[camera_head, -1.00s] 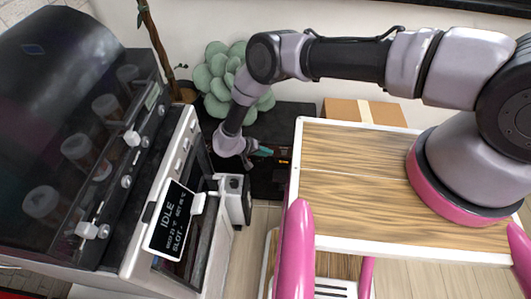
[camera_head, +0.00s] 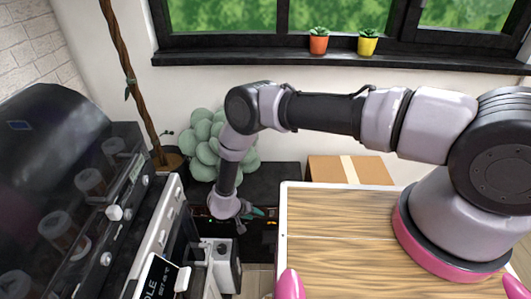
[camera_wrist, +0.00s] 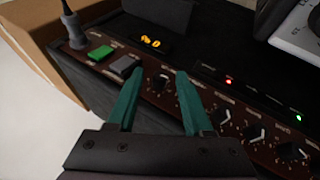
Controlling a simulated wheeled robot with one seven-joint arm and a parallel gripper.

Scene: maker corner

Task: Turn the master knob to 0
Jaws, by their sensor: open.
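A dark amplifier-like unit (camera_wrist: 205,52) with a brown control panel fills much of the wrist view. A row of dark knobs with white pointer marks runs along the panel. One knob (camera_wrist: 161,82) shows between and beyond my fingertips; others (camera_wrist: 224,116) sit to its right. The printed labels are too small to read, so I cannot tell which is the master knob. My gripper (camera_wrist: 160,78) is open, its two teal fingers apart, with nothing held. In the head view, my gripper (camera_head: 257,213) is above the panel's front, and the knobs are hardly visible.
A wooden-topped table (camera_head: 335,225) is to the right, a dark-hooded machine (camera_head: 70,190) to the left. A plant (camera_head: 205,140) and a cardboard box (camera_head: 350,170) stand behind.

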